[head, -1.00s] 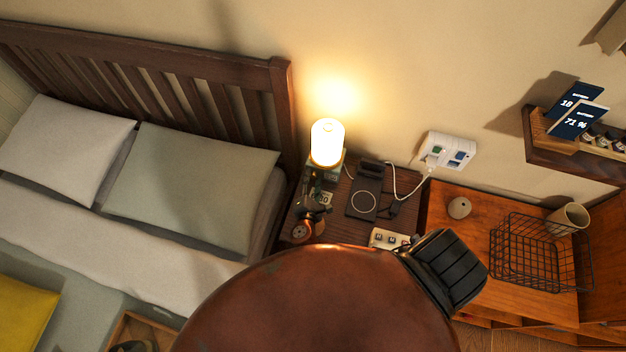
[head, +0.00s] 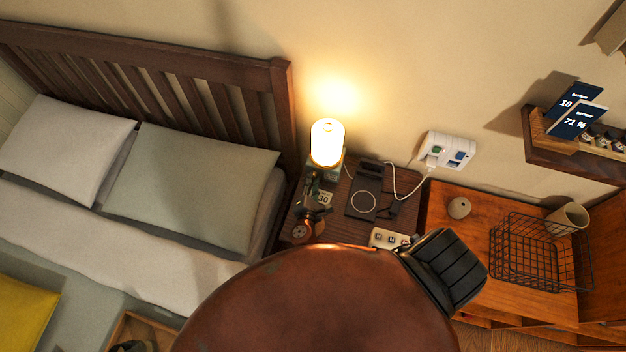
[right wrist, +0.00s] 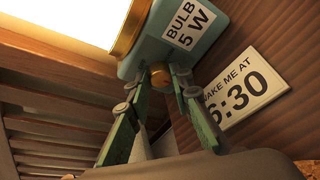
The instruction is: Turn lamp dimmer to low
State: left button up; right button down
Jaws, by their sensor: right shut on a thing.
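The lamp (head: 327,142) stands lit on the nightstand against the wall, its white shade glowing. Its blue-green base (right wrist: 178,36) with a brass rim and a "BULB 5 W" label fills the top of the right wrist view. A small round brass dimmer knob (right wrist: 160,77) sticks out from the base. My right gripper (head: 312,186) is at the front of the lamp base. In the right wrist view its green fingers (right wrist: 158,87) are shut on the knob, one on each side. The knob is too small to make out in the head view. My left gripper is not in view.
A "WAKE ME AT 6:30" card (right wrist: 241,90) stands close right of the fingers. A dark charging pad (head: 363,200) and a small switch box (head: 388,238) are on the nightstand. A wire basket (head: 540,255) sits on the cabinet at right. The bed (head: 150,225) lies left.

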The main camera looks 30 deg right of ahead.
jog(key=n+p, duration=0.1)
jog(key=p, duration=0.1)
jog(key=n+g+p, duration=0.1)
jog(key=n+p, duration=0.1)
jog(key=p, duration=0.1)
jog(key=shift+w+a+r+h, duration=0.1)
jog(key=shift+w+r+h, duration=0.1)
jog(key=shift+r+h, duration=0.2)
jog(key=n+p, duration=0.1)
jog(key=n+g+h+p, duration=0.1)
jog(key=p, duration=0.1)
jog(key=shift+w+a+f+n+g, duration=0.1)
jog(key=shift+w+n+g, duration=0.05)
jog(key=shift+n+g, duration=0.15)
jog(key=shift+n+h+p, duration=0.3)
jog(key=shift+n, duration=0.3)
jog(key=shift+w+a+f+n+g+h, duration=0.15)
jog(key=shift+n+g, duration=0.15)
jog(key=shift+n, duration=0.25)
jog(key=shift+w+f+n+g+h, duration=0.15)
jog(key=shift+n+g, duration=0.15)
jog(key=shift+n, duration=0.25)
jog(key=shift+s+n+h, duration=0.1)
jog(key=shift+n+h, duration=0.3)
jog(key=shift+n, duration=0.2)
jog(key=shift+f+n+g+h+b, duration=0.1)
jog(key=shift+n+g+h+b, duration=0.4)
jog(key=shift+n, duration=0.8)
jog(key=c, duration=1.7)
grip_release()
